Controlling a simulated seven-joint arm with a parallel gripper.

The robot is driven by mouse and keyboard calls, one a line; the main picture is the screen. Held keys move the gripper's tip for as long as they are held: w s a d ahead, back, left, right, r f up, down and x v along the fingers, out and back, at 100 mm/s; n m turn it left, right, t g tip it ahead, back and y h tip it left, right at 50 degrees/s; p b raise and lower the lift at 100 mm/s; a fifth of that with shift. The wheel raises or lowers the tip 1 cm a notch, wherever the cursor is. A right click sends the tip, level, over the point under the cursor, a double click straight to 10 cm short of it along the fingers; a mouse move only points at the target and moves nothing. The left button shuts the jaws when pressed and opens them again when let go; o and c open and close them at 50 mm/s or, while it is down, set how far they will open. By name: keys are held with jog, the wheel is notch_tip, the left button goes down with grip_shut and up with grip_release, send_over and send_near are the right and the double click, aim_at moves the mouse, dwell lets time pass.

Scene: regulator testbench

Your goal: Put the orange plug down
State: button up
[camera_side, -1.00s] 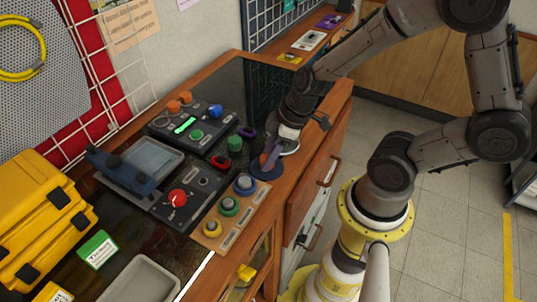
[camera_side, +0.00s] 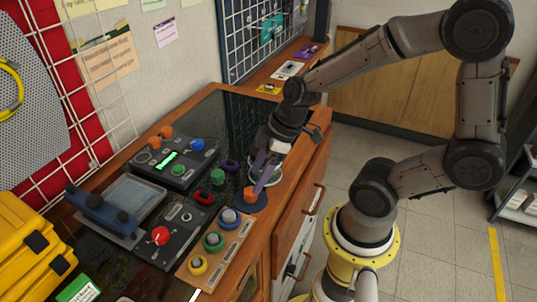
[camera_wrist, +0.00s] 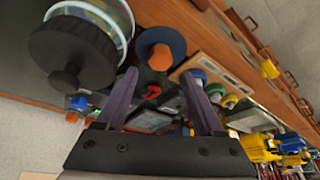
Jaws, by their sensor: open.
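The orange plug (camera_side: 250,194) stands on a dark blue round base (camera_side: 262,204) near the bench's front edge, right of the consoles. In the wrist view the orange plug (camera_wrist: 160,57) shows on the dark blue base (camera_wrist: 174,38), just beyond my fingertips. My gripper (camera_side: 260,180) is close above and beside the plug in the side view. Its two purple fingers are spread apart in the wrist view, with nothing held between them (camera_wrist: 158,78). From the side view I cannot tell whether a finger touches the plug.
A clear jar with a black knobbed lid (camera_wrist: 72,45) stands close beside the base. A green cylinder (camera_side: 217,176) and a purple ring (camera_side: 230,165) lie left of my gripper. A wooden board with coloured knobs (camera_side: 214,241) and a red-knob console (camera_side: 168,240) are nearer.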

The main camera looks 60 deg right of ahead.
jog(key=s+r+m+t+h, duration=0.1)
jog(key=s+r+m, duration=0.5)
jog(key=r, duration=0.7)
jog(key=s+h, duration=0.1)
jog(key=s, duration=0.1)
jog(key=shift+s+d+t, duration=0.25)
jog(key=shift+s+t, duration=0.05)
jog(key=shift+s, duration=0.1)
